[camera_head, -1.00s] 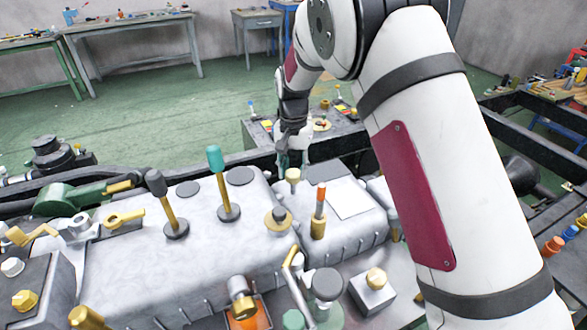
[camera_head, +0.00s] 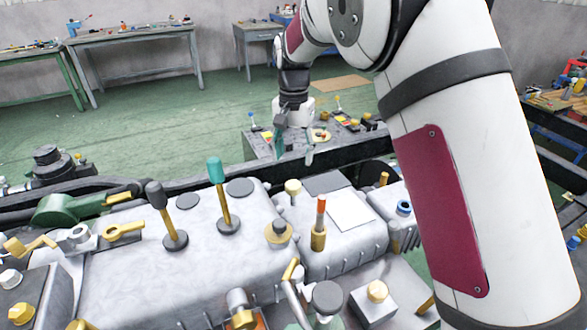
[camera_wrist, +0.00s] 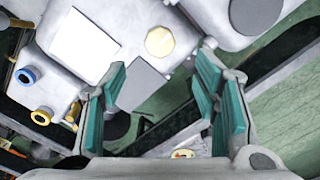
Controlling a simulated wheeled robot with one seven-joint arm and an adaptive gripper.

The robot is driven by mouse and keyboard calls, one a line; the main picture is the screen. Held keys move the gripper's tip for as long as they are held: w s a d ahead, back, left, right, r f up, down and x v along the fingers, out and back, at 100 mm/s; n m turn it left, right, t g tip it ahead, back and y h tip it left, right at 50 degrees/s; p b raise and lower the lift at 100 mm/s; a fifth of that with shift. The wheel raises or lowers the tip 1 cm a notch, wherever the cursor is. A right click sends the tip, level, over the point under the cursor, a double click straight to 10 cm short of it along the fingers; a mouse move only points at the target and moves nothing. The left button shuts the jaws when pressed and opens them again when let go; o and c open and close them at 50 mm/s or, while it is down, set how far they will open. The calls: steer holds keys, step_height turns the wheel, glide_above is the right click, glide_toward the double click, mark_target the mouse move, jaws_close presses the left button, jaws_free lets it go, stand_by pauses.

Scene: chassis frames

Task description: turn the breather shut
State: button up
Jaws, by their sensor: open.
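No part is marked as the breather. The closest match is a round cream cap (camera_head: 292,187) on a short stem, on top of the grey casing near its back edge. The cap's stem is hidden there.
An orange-tipped brass post (camera_head: 320,222), a teal-topped lever (camera_head: 217,190) and a black-topped lever (camera_head: 160,208) rise from the casing. A white plate (camera_head: 350,213) lies right of the post. A dark frame rail (camera_head: 345,150) runs behind the casing.

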step_height(320, 180, up, 3)
steer(key=shift+f, duration=0.1)
stand_by(0.3)
steer(key=s+d+r+n+t+p, duration=0.1)
steer(key=s+d+r, duration=0.55)
steer(key=s, duration=0.25)
steer(key=s+d+r+n+t+p, duration=0.1)
steer(key=s+d+r, duration=0.5)
steer(key=s+r, duration=0.25)
steer(key=s+d+f+n+t+p, duration=0.1)
steer(key=s+d, duration=0.1)
steer(key=s, duration=0.9)
steer(key=s+d+f+n+t+p, duration=0.1)
steer(key=s+d, duration=0.2)
steer(key=s, duration=0.8)
steer(key=shift+f+n, duration=0.3)
